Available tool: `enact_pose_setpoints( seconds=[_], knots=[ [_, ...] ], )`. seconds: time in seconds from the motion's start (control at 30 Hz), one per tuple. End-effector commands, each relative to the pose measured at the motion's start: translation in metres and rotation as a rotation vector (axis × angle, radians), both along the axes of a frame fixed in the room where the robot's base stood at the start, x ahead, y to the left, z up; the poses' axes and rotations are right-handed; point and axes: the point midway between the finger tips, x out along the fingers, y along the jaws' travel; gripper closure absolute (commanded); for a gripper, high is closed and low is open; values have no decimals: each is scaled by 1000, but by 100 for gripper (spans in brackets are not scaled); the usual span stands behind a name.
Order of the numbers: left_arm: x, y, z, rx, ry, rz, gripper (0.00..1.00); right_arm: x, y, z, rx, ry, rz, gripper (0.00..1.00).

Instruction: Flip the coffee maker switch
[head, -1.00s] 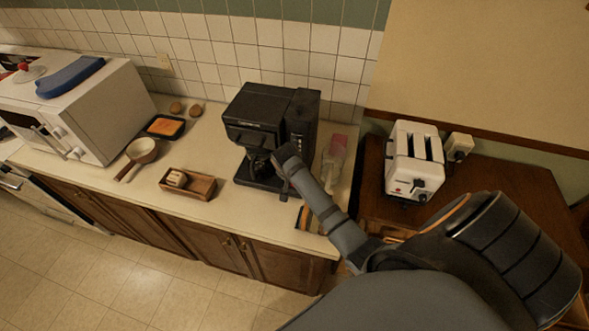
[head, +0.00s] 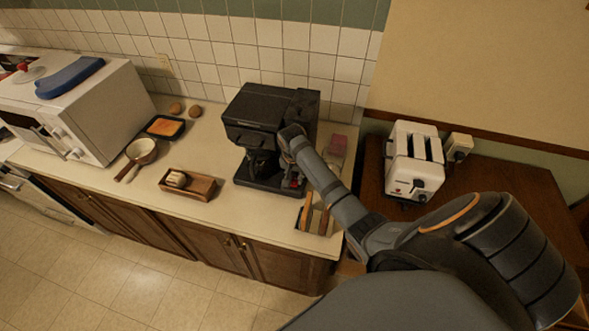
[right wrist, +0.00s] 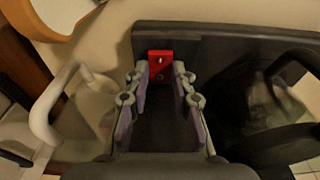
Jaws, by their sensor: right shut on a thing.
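The black coffee maker (head: 255,115) stands upright on the counter against the tiled wall. Its red switch (right wrist: 160,66) shows near the top centre in the right wrist view, low on the machine's dark front. My right gripper (head: 291,182) is at the lower right of the coffee maker, partly hidden behind my own wrist in the head view. In the right wrist view, its two fingertips (right wrist: 162,78) are on either side of the switch, shut on it. The switch position, on or off, cannot be told. My left gripper is not in view.
A wooden tray (head: 204,186) is to the left. A white toaster (head: 402,160) sits on the right-hand table.

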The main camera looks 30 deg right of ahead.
Motion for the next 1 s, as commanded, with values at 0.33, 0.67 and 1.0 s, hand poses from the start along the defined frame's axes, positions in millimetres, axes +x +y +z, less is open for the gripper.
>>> enact_pose_setpoints(
  seconds=[0.33, 0.67, 1.0],
  knots=[
    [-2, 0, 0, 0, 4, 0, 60, 0, 0, 0, 7, 4, 0, 68],
    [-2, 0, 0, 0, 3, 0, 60, 0, 0, 0, 6, 4, 0, 53],
    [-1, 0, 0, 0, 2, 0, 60, -3, 4, 47, 5, -1, 2, 53]
  ],
)
